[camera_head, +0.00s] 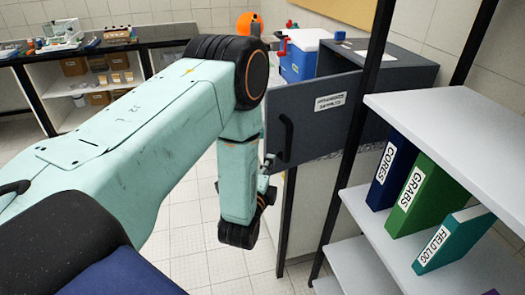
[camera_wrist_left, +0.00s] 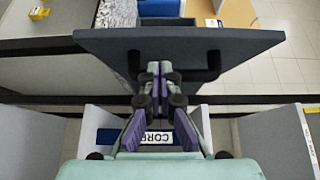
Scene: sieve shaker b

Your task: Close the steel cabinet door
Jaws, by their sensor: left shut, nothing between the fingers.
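The steel cabinet (camera_head: 408,72) is a dark grey box at the right of the head view, partly behind a black post. Its door (camera_head: 310,140) stands open, swung out to the left of the body, with a white label and a black handle (camera_head: 287,135). In the left wrist view the door (camera_wrist_left: 180,40) shows from above, with the handle (camera_wrist_left: 213,65) on its near face. My left gripper (camera_wrist_left: 159,70) is shut and empty, its fingertips at the door's face between the handle ends. Whether they touch is unclear. In the head view my arm's wrist partly hides it.
A shelf unit (camera_head: 450,105) with blue, green and teal binders stands close on the right. A blue box (camera_head: 300,60) with a white lid is behind the door. A bench (camera_head: 90,48) with small items is at the far left. Tiled floor is clear between.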

